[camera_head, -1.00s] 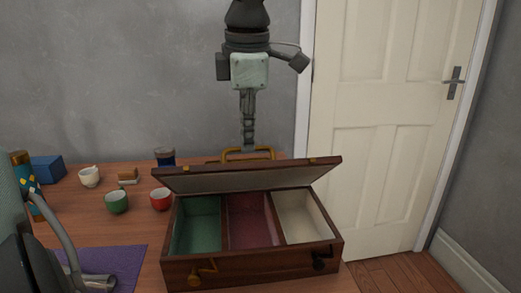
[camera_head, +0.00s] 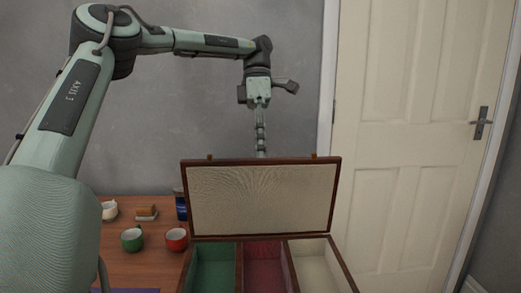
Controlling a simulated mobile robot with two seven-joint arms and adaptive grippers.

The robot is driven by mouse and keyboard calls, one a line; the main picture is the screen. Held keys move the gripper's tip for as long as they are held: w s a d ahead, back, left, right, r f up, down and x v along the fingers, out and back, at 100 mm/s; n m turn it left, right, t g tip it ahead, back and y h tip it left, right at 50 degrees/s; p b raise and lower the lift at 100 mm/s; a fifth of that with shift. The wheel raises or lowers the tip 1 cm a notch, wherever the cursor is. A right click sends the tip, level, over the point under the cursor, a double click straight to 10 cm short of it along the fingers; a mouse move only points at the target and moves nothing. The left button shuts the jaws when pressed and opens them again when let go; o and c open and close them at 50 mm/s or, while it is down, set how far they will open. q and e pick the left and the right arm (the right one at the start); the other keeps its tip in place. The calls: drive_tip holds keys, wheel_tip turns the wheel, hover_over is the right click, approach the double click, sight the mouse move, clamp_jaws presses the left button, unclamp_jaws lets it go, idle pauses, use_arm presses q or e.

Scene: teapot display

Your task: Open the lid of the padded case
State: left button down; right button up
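The padded case (camera_head: 348,272) is a wooden box with green, red and cream compartments, at the bottom centre; its front is cut off by the frame. Its lid (camera_head: 262,200) stands up steeply at the back edge, pale padded inside facing me, with two small brass catches on its top edge. My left gripper (camera_head: 261,145) points down just behind the lid's top edge. Its fingers show edge-on as one narrow column and their tips are hidden behind the lid, so I cannot tell whether they are open or shut. My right gripper is out of view.
A white door (camera_head: 415,130) stands behind right.

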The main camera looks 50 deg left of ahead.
use_arm(q)
drive_tip(key=shift+a+f+g, duration=0.15)
drive_tip(key=shift+a+f, duration=0.05)
drive_tip(key=shift+f, duration=0.4)
drive_tip(key=shift+a+f+g, duration=0.15)
drive_tip(key=shift+a+f, duration=0.05)
drive_tip(key=shift+f, duration=0.35)
drive_tip(key=c, duration=1.9)
unclamp_jaws()
drive_tip(key=shift+w, duration=0.1)
drive_tip(key=shift+o, duration=1.4)
drive_tip(key=shift+w+a+f, duration=0.15)
drive_tip(key=shift+w+f, duration=0.15)
drive_tip(key=shift+r, duration=0.25)
drive_tip(key=shift+r, duration=0.1)
